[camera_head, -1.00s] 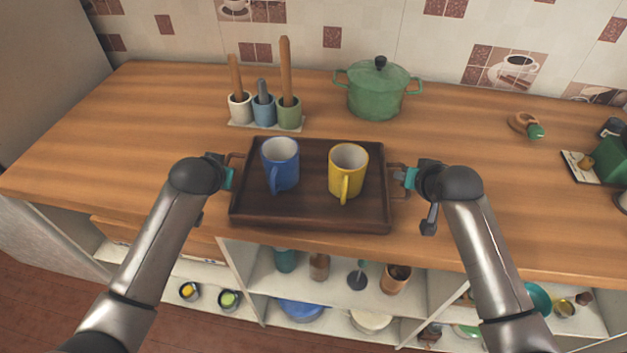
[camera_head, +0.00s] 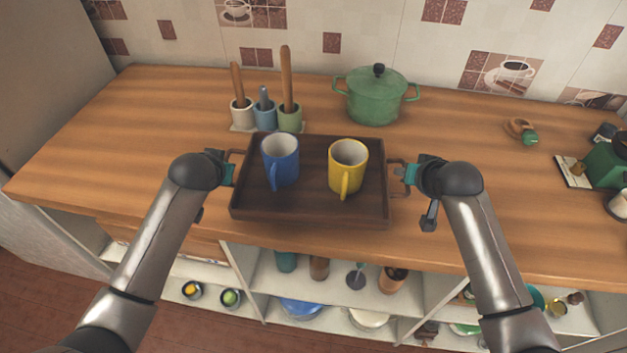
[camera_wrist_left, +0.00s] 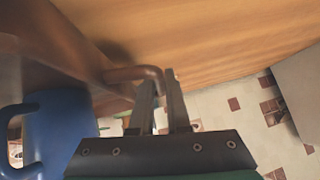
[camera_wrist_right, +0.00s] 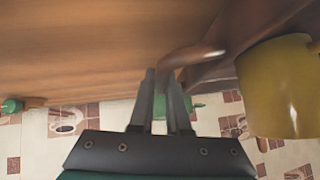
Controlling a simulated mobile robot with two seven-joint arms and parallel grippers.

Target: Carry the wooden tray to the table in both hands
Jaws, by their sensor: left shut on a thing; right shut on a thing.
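The dark wooden tray (camera_head: 308,203) is level over the front of the counter and seems slightly raised from it. A blue mug (camera_head: 281,160) and a yellow mug (camera_head: 347,166) stand upright on it. My left gripper (camera_head: 230,171) is shut on the tray's left handle, which shows in the left wrist view (camera_wrist_left: 138,73). My right gripper (camera_head: 404,173) is shut on the right handle, which shows in the right wrist view (camera_wrist_right: 190,55). The blue mug (camera_wrist_left: 58,130) and yellow mug (camera_wrist_right: 280,88) also show in the wrist views.
Behind the tray are a holder with three cups of utensils (camera_head: 265,115) and a green lidded pot (camera_head: 376,97). Small items and a green object (camera_head: 606,163) are at the far right. The wooden counter (camera_head: 130,140) is clear at left. Open shelves hold dishes below.

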